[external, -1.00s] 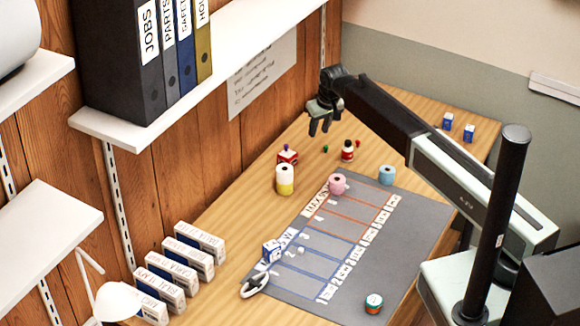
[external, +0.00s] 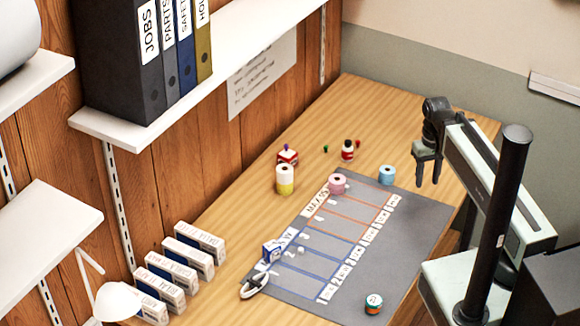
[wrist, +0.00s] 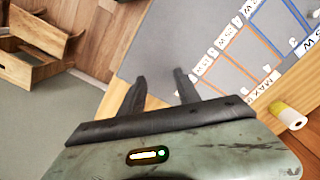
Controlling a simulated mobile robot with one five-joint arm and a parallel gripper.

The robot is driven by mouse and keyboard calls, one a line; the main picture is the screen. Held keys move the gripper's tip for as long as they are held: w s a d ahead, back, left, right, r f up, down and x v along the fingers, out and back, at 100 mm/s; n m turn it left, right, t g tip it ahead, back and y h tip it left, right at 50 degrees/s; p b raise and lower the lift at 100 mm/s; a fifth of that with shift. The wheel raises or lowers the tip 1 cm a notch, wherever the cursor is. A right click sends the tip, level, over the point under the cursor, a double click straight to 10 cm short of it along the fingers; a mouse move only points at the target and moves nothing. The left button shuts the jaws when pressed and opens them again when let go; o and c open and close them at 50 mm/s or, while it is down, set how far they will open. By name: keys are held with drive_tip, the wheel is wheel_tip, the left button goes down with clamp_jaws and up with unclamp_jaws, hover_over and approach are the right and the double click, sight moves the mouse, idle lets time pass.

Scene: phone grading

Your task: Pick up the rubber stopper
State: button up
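I cannot tell for sure which object is the rubber stopper. Small candidates in the external view are a green piece (external: 325,149) and a red-and-white bottle-like piece (external: 347,151) at the back of the bench, and a small white piece (external: 300,250) on the grey mat. My gripper (external: 427,170) hangs above the right side of the bench, away from all of these. Its two dark fingers are apart and nothing is between them. In the wrist view my gripper (wrist: 160,80) points over the mat's corner and the bench edge.
The grey mat (external: 425,220) has labelled lanes. Labelled boxes (external: 187,252) line the wall. A wooden crate (wrist: 35,60) shows beyond the bench.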

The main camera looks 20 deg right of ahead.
drive_tip(key=m+t+h+b, duration=0.15)
drive_tip(key=t+b, duration=0.25)
drive_tip(key=b, duration=0.5)
approach(358, 141)
drive_tip(key=f, duration=0.1)
drive_tip(key=shift+d+f+m+y+b, duration=0.15)
drive_tip(key=shift+d+f+m+b, duration=0.1)
drive_tip(key=shift+f+b, duration=0.25)
drive_tip(key=shift+d+f+m+y+b, duration=0.1)
drive_tip(key=shift+d+f+m+b, duration=0.1)
drive_tip(key=shift+d+f+b, duration=0.25)
drive_tip(key=b+x, duration=0.1)
drive_tip(key=x, duration=0.1)
drive_tip(key=b+x, duration=0.4)
drive_tip(key=shift+w+a+r, duration=0.1)
drive_tip(key=shift+w+a, duration=0.25)
drive_tip(key=shift+a, duration=0.05)
drive_tip(key=shift+r, duration=0.25)
clamp_jaws()
